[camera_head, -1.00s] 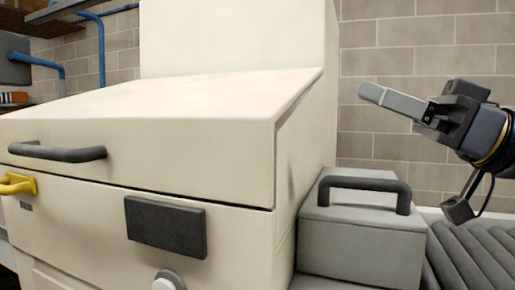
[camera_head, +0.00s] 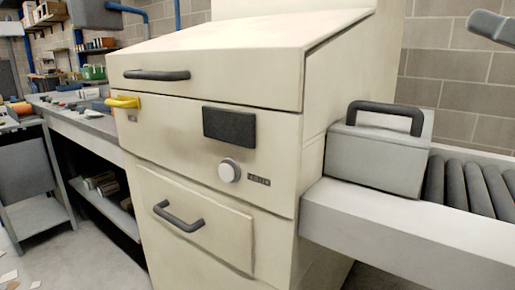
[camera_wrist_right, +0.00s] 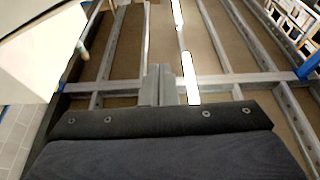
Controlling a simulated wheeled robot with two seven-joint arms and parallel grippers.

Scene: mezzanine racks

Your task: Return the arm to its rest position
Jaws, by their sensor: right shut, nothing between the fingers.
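My right gripper (camera_head: 492,28) shows only in part at the top right corner of the head view, raised above the roller conveyor. In the right wrist view its fingers (camera_wrist_right: 158,85) are together with nothing between them. It is apart from every object. My left gripper is in neither view.
A large cream machine (camera_head: 220,75) with dark handles and a yellow lever (camera_head: 124,102) fills the middle. A grey box with a handle (camera_head: 380,150) stands to its right, beside the rollers (camera_head: 465,185). A workbench (camera_head: 95,125) stands at the left.

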